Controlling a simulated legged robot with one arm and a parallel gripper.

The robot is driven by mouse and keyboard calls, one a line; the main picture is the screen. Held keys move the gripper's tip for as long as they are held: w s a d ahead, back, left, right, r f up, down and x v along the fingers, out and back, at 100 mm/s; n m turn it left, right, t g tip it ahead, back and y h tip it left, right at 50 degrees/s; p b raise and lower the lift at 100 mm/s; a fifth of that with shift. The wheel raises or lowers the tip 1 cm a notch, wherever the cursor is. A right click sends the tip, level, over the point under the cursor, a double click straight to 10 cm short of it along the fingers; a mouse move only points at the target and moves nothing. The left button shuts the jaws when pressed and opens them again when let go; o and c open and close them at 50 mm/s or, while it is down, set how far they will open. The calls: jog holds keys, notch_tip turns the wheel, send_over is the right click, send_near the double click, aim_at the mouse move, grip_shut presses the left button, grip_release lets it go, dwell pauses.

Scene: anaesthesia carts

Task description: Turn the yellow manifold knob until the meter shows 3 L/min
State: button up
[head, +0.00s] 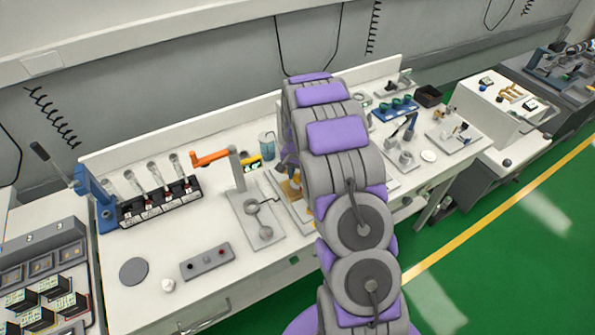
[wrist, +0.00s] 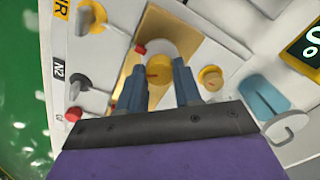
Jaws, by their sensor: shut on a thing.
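The yellow knob (wrist: 157,70) sits on a gold plate (wrist: 134,68) in the wrist view. The blue fingers of my gripper (wrist: 157,86) stand on either side of the knob and are shut on it. A dark mark shows on the knob's face. The meter (wrist: 304,44), with a yellow frame and dark display, is cut off at the right edge; only part of a pale reading shows, so I cannot read the flow. In the head view the meter (head: 251,166) is small, and my arm hides most of the knob area.
A second yellow knob (wrist: 210,77) stands close to the right finger. In the head view, an orange-handled lever (head: 210,158) and a grey button box (head: 207,262) stand left of my arm.

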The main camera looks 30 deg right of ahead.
aim_at(297, 176)
jog(key=n+p, duration=0.1)
jog(key=n, duration=0.3)
jog(key=shift+w+r+n, duration=0.1)
jog(key=shift+n, duration=0.2)
jog(key=shift+n+p, duration=0.65)
jog(key=shift+n, duration=1.25)
jog(key=o, duration=1)
jog(key=shift+o, duration=0.2)
notch_tip(297, 176, up, 17)
jog(key=p, duration=0.1)
jog(key=shift+r, duration=0.1)
